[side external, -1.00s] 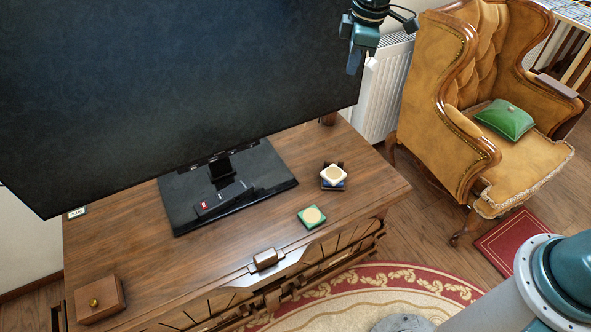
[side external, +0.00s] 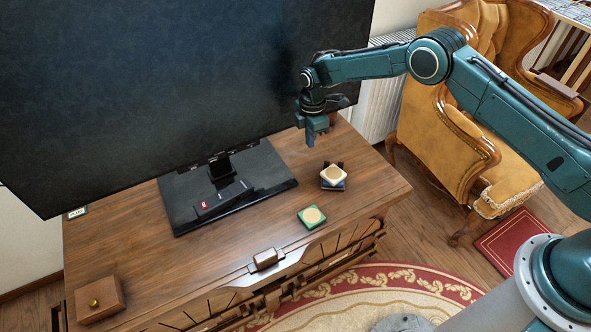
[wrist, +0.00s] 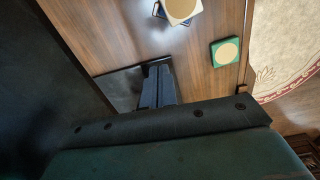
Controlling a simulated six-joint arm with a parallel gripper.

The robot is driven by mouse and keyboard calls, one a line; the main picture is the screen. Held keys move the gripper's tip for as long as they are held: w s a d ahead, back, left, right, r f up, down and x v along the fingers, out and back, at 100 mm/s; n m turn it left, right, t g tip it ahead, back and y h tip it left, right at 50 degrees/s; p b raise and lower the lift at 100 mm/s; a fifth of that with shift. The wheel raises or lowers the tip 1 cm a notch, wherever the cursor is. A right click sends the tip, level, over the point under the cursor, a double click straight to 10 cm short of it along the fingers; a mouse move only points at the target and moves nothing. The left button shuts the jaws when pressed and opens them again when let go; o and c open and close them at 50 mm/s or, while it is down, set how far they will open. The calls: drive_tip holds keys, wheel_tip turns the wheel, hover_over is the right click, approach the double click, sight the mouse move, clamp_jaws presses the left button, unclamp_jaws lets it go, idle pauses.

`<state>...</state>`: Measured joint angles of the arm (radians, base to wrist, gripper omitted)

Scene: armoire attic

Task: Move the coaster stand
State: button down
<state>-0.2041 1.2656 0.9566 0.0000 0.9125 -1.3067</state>
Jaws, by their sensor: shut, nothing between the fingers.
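The coaster stand (side external: 341,167) is a small dark holder on the right part of the wooden cabinet top. A white coaster with a tan disc (side external: 333,174) lies on a blue one in or against it; the stack hides much of the stand. They also show at the top of the wrist view, where the white coaster (wrist: 181,8) is cut by the edge. A green coaster with a tan disc (side external: 312,217) lies apart, nearer the cabinet's front edge. My gripper (side external: 310,143) is shut and empty, pointing down above the cabinet top, left of and behind the stand.
A large dark screen (side external: 180,80) stands close to my gripper on a black base (side external: 265,172). A small wooden box with a gold knob (side external: 100,299) sits at the left front. The cabinet top (side external: 140,247) between box and base is clear.

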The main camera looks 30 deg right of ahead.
sight(326, 164)
drive_tip(key=shift+a+f, duration=0.1)
drive_tip(key=shift+f, duration=0.6)
wheel_tip(326, 164, down, 10)
drive_tip(key=shift+f, duration=0.1)
drive_tip(key=shift+s+d, duration=0.15)
drive_tip(key=shift+d, duration=1.85)
drive_tip(key=shift+d, duration=1.15)
drive_tip(key=shift+a, duration=0.1)
